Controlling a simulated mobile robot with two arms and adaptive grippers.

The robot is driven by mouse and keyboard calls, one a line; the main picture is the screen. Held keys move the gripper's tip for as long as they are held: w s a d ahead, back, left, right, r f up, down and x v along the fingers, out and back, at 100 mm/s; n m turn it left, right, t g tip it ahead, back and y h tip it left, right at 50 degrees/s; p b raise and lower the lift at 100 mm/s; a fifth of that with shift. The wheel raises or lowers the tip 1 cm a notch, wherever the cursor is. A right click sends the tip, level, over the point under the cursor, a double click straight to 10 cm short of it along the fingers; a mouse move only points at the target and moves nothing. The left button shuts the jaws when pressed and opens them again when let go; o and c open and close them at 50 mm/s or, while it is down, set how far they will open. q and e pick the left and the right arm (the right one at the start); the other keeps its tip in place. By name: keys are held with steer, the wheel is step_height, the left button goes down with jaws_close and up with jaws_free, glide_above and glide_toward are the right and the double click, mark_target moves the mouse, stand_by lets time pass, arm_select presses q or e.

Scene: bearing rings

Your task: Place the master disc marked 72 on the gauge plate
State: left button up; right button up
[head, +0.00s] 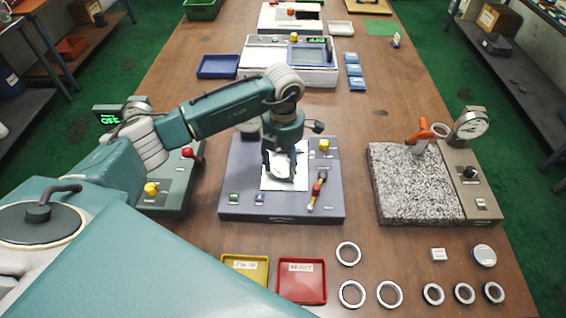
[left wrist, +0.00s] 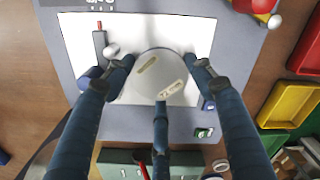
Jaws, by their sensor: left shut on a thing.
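My left gripper (head: 283,160) is over the grey-blue fixture in the middle of the table. Its fingers are shut on a pale round disc (head: 279,172), partly hidden by them in the head view. In the left wrist view the disc (left wrist: 150,90) sits between my gripper's fingers (left wrist: 158,80), with two pale oblong marks on its face that I cannot read. The disc is over the white plate (head: 297,183) of the fixture; I cannot tell whether it touches. The white plate also shows in the left wrist view (left wrist: 80,35). My right gripper is not in view.
A red-tipped lever (head: 316,191) and yellow knob (head: 324,144) stand at the fixture's right. A granite block (head: 405,185) with a dial gauge (head: 470,124) is further right. Yellow (head: 263,271) and red (head: 302,293) trays, several rings and another disc (head: 484,255) lie in front.

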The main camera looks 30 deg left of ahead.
arm_select(q)
steer(key=shift+f, duration=0.2)
steer(key=o, duration=1.7)
steer(key=shift+r, duration=0.1)
step_height(320, 180, up, 12)
